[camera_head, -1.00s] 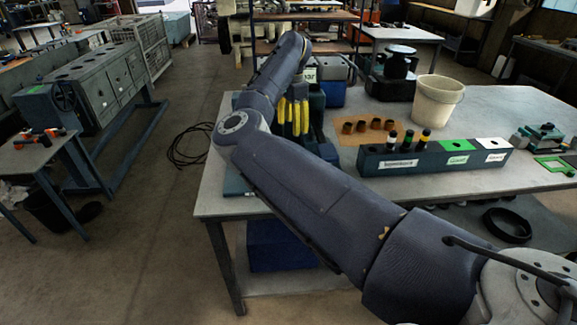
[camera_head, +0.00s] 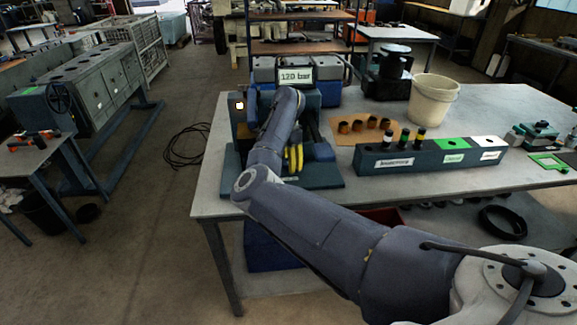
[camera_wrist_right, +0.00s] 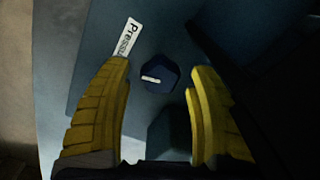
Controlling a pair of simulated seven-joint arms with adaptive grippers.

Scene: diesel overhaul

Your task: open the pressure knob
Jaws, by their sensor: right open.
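The pressure knob (camera_wrist_right: 159,75) is a small dark blue knob with a white pointer mark, on a dark blue panel beside a white label (camera_wrist_right: 127,37) whose visible letters read "Press". In the right wrist view my right gripper (camera_wrist_right: 160,75) is open, with its yellow ribbed fingers on either side of the knob and visible gaps to both. In the head view the yellow fingers of my right gripper (camera_head: 293,159) are low at the front of the test stand (camera_head: 325,178). I cannot make out the knob there. My left gripper is not in view.
A display (camera_head: 296,75) on the stand reads "120 bar". To the right on the table (camera_head: 485,103) are a block (camera_head: 428,158) with coloured sections, several brass-coloured cups and a white bucket (camera_head: 434,98). Free tabletop lies between the bucket and the right edge.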

